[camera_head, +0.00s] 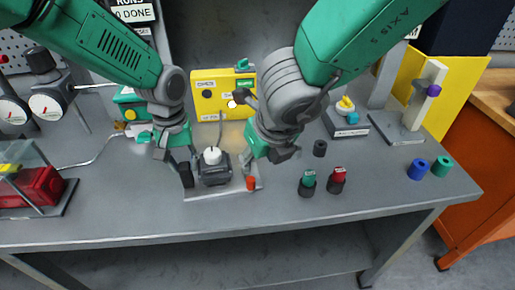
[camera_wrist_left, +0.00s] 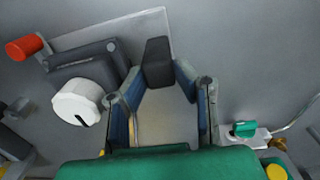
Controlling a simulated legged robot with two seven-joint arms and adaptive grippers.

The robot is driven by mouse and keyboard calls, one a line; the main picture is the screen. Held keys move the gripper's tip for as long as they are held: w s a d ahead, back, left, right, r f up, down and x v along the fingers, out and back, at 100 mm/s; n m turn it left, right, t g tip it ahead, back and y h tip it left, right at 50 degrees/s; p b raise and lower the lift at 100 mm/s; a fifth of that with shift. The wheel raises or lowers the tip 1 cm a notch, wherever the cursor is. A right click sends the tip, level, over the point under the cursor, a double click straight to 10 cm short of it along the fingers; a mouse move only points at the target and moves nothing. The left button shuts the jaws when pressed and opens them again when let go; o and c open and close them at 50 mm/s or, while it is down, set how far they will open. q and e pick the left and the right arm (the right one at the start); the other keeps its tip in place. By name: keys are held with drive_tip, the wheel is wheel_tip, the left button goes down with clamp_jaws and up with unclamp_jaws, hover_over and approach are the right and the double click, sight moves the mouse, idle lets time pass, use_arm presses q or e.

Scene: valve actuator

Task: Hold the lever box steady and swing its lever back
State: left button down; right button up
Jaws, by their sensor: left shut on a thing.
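The lever box (camera_head: 214,174) is a dark grey block with a white round knob on top, on a pale plate (camera_head: 222,192) near the table's front. It also shows in the left wrist view (camera_wrist_left: 88,68). A red-tipped lever (camera_head: 251,183) is at its right side; its red end shows in the left wrist view (camera_wrist_left: 22,47). My left gripper (camera_head: 182,166) is at the box's left side. In the left wrist view, its fingers close on a dark upright block (camera_wrist_left: 157,62) at the plate's end. My right gripper (camera_head: 262,158) is above and right of the box, near the lever; its fingertips are unclear.
A yellow panel (camera_head: 208,82) stands behind the box. Green-topped and red-topped dark cylinders (camera_head: 308,183) (camera_head: 337,180) stand to the right, with blue and green rings (camera_head: 415,167) (camera_head: 441,166) beyond. A red box (camera_head: 38,187) is at the far left. The front table strip is clear.

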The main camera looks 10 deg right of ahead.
use_arm(q)
drive_tip(key=c, duration=1.3)
unclamp_jaws()
drive_tip(key=shift+s+f, duration=0.1)
drive_tip(key=shift+f, duration=0.05)
drive_tip(key=shift+o, duration=0.6)
drive_tip(key=shift+a, duration=0.1)
